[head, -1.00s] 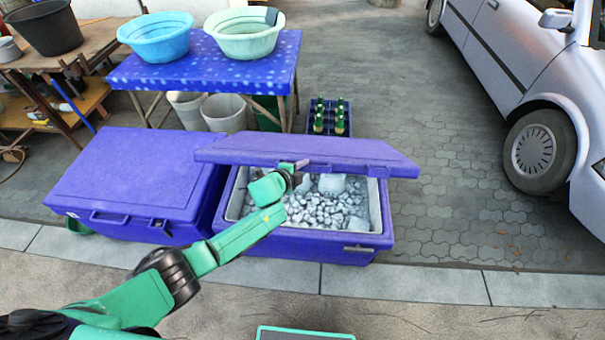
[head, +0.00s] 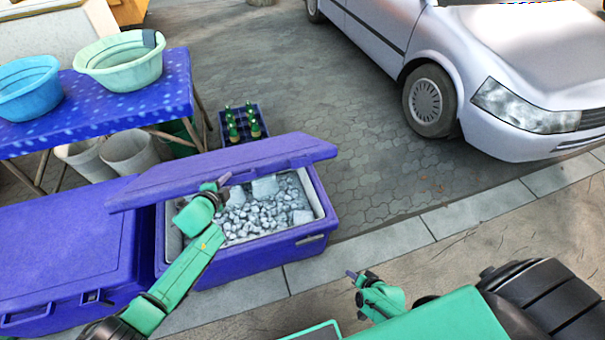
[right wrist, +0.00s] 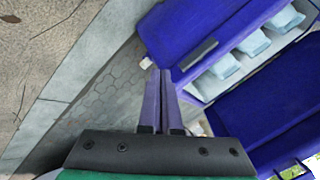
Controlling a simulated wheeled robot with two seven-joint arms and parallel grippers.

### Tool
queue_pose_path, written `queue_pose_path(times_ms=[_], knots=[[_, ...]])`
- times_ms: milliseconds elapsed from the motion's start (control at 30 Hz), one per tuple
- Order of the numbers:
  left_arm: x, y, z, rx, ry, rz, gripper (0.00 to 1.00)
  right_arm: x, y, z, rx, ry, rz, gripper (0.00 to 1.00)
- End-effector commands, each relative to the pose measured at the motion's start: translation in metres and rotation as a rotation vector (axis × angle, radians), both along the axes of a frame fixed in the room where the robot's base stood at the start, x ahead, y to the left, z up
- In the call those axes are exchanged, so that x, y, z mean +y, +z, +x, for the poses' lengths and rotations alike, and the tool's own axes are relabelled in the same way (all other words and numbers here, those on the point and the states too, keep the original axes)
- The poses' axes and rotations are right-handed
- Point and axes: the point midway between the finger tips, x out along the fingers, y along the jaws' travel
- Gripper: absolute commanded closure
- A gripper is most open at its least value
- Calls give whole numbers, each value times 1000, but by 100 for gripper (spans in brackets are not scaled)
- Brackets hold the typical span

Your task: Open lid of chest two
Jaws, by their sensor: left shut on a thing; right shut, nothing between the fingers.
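The right-hand blue chest (head: 265,262) stands open, with ice chunks (head: 248,215) in its pale inside. Its blue lid (head: 250,160) is tilted up above the opening, over the rear part. My left gripper (head: 222,183) is shut on the front edge of this lid; the exact contact is small in the picture. My right gripper (head: 352,274) is shut and empty, in front of the chest and to its right. In the right wrist view, its closed fingers (right wrist: 160,78) point toward the chest front (right wrist: 205,35), apart from it. The raised lid (right wrist: 275,120) shows at the lower right.
A second blue chest (head: 60,250) stands shut at the left, beside the open one. Behind are a blue table (head: 110,110) with basins and a bottle crate (head: 243,128). A silver car (head: 450,60) is parked at the back right. The pavement right of the chest is clear.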

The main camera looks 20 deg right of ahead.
Motion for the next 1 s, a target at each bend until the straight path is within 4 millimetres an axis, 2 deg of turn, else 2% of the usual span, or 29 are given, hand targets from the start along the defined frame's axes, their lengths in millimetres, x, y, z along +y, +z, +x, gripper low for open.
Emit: queue_pose_path(times_ms=[33,100,200,333,400,500,600,767,1000], knots=[[1,2,1,-4,1,0,100,0,21,33,-85,-148,122,100],[1,2,1,-3,2,1,100,3,52,74,-187,-367,333,100],[1,2,1,-3,2,1,100,9,97,121,-294,-653,669,100],[1,2,1,-3,3,1,100,23,153,165,-343,-986,1141,100],[1,2,1,-3,3,1,100,34,178,179,-321,-1141,1376,100],[1,2,1,-3,3,1,100,49,202,189,-257,-1313,1628,100],[2,2,2,-3,3,1,100,60,215,193,-199,-1415,1767,100],[2,1,2,-2,3,2,100,63,215,201,-175,-1457,1818,100],[2,2,2,-3,3,2,100,64,199,245,-176,-1454,1815,100]])
